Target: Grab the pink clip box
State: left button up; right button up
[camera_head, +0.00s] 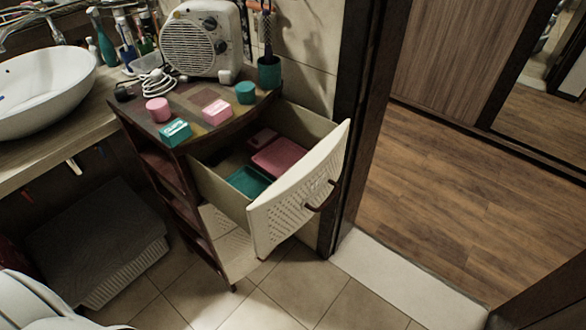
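A small pink rectangular box (216,112) sits on top of the cabinet (190,100), beside a pink round tub (158,109), a teal rectangular box (174,132) and a teal round tub (245,92). The open drawer (298,200) below holds a larger pink box or tray (279,157), a teal one (248,182) and a smaller pink item (262,138). I cannot tell which pink item is the clip box. Neither of my grippers is in view.
The drawer sticks out to the right, near the dark door frame (360,110). A white heater (203,40) and coiled white cable (157,82) stand behind the small boxes. A white basin (45,92) is at the left. The tiled floor in front is clear.

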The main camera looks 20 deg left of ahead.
aim_at(214, 115)
jog(key=u, duration=1.25)
